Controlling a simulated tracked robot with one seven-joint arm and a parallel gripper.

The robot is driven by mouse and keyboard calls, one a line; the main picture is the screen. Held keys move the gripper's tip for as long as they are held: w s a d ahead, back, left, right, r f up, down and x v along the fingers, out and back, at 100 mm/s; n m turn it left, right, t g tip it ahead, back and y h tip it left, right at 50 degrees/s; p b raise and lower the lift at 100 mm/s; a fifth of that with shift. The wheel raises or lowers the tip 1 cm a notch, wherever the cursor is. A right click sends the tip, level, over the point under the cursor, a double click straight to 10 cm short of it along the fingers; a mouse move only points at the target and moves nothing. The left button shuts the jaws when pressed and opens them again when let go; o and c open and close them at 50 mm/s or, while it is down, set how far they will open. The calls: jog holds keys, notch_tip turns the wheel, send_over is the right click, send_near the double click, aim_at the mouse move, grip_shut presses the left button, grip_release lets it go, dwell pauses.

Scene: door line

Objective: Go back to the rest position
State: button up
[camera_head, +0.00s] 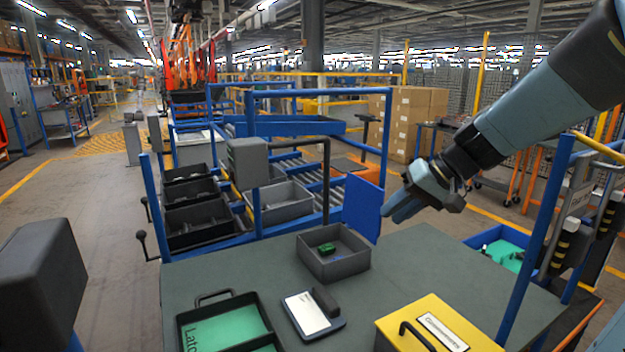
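My arm reaches in from the upper right. My gripper (396,207) hangs in the air above the right part of the grey-green worktable (420,262). Its blue-grey fingers point down and left and lie close together in this view; whether a gap is between them cannot be told. No object shows in the fingers. A grey bin (333,268) stands on the table below and left of the gripper, apart from it, with a small green part (327,248) inside.
A black tray with a green insert (222,332), a white-faced device (307,314) and a yellow box with a black handle (437,330) are at the table's front. A blue bin (487,238) is at right.

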jog(key=s+d+r+t+h, duration=0.1)
jog(key=s+d+h, duration=0.2)
jog(key=s, duration=0.4)
jog(key=s+d+r+m+t+h, duration=0.1)
jog(key=s+d+h, duration=0.2)
jog(key=s, duration=0.4)
jog(key=shift+s+d+h, duration=0.25)
jog(key=shift+s+h, duration=0.15)
jog(key=shift+h, duration=0.2)
jog(key=shift+s, duration=0.1)
